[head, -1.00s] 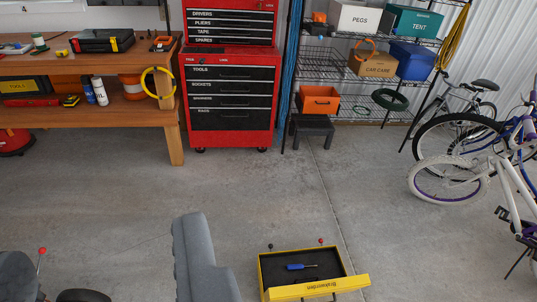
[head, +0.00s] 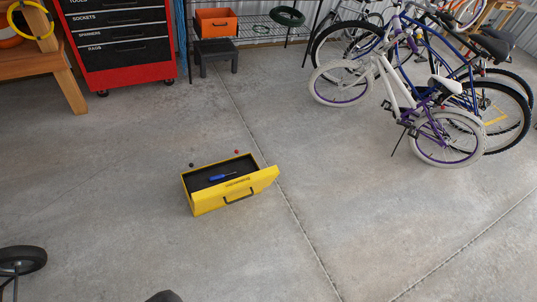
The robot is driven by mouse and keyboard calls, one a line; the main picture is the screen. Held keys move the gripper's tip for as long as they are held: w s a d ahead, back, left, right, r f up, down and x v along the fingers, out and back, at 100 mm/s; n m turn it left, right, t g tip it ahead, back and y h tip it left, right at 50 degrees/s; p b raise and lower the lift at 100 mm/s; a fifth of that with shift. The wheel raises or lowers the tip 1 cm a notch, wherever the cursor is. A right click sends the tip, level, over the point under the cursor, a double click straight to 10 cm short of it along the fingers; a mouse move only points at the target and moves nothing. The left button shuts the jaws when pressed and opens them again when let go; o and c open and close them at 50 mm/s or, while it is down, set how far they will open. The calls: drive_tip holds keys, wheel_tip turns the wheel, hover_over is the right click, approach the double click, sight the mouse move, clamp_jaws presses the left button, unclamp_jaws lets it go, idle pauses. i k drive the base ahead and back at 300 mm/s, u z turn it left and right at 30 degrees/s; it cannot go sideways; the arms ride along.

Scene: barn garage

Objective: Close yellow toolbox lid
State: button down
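The yellow toolbox (head: 205,199) stands on the concrete floor near the middle of the head view, turned slightly. Its dark inside is open to view. A blue screwdriver (head: 222,177) lies in it. A yellow panel with dark lettering and a handle, seemingly the lid (head: 263,181), leans outward along the near side, and its right end sticks out past the box. A small red ball (head: 237,152) and a small black ball (head: 191,165) show just behind the box. My gripper is not in view.
Bicycles (head: 440,110) stand at the upper right. A red tool cabinet (head: 122,45), a workbench (head: 65,85) and a dark stool (head: 215,55) are at the back. A dark wheel (head: 22,260) is at the lower left. Floor around the toolbox is clear.

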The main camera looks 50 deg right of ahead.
sight(267, 176)
drive_tip(key=u, duration=0.05)
drive_tip(key=k, duration=0.65)
drive_tip(key=z, duration=0.7)
drive_tip(key=i, duration=1.95)
drive_tip(key=u, duration=0.6)
